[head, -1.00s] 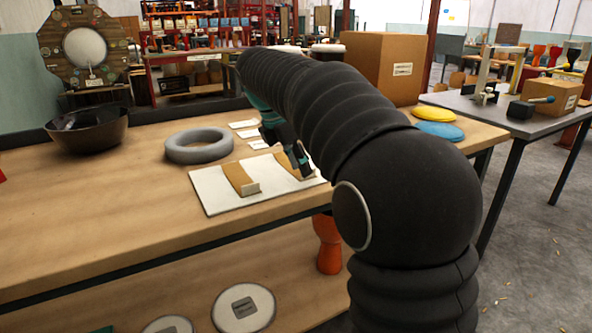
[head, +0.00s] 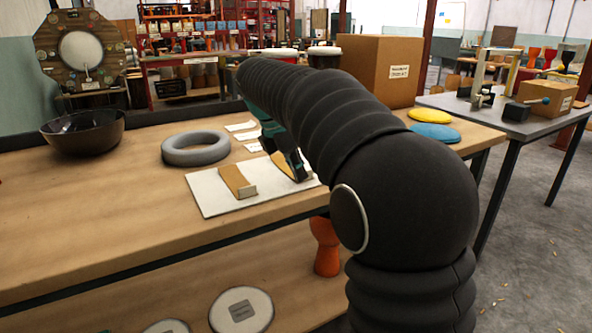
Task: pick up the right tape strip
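A white board (head: 212,202) lies on the wooden table and carries two tan tape strips, each with a pale upturned near end. The left tape strip (head: 233,178) is in full view. The right tape strip (head: 281,163) is partly hidden behind my gripper (head: 299,172). My gripper points down at the near end of the right strip, with its tip at or just over it. I cannot tell whether it touches the strip. The fingers are seen from the side and are small, so their opening does not show. My black arm covers the area to the right.
A grey ring (head: 196,158) and several small pale cards (head: 246,135) lie behind the board. A dark bowl (head: 84,144) is at the left. A cardboard box (head: 400,78) and yellow (head: 430,115) and blue discs (head: 436,132) are at the right. The table's front left is clear.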

